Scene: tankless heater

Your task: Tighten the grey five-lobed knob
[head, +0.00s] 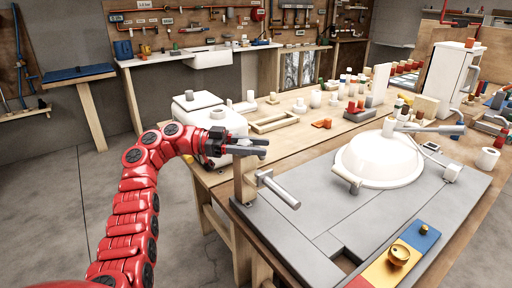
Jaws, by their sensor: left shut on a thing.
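My left gripper (262,148) reaches in from the left on the red arm and is level with the top of a wooden upright (244,180) at the bench's near left edge. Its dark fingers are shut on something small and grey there. This looks like the grey five-lobed knob, but the fingers hide it and its lobes cannot be made out. A grey cylinder (280,191) sticks out to the right from the upright, just below the gripper. My right gripper is not in view.
A large white dome (378,162) stands on the grey panel (310,215) to the right. A white rounded tank (214,124) is close behind the gripper. Several small parts crowd the back of the bench.

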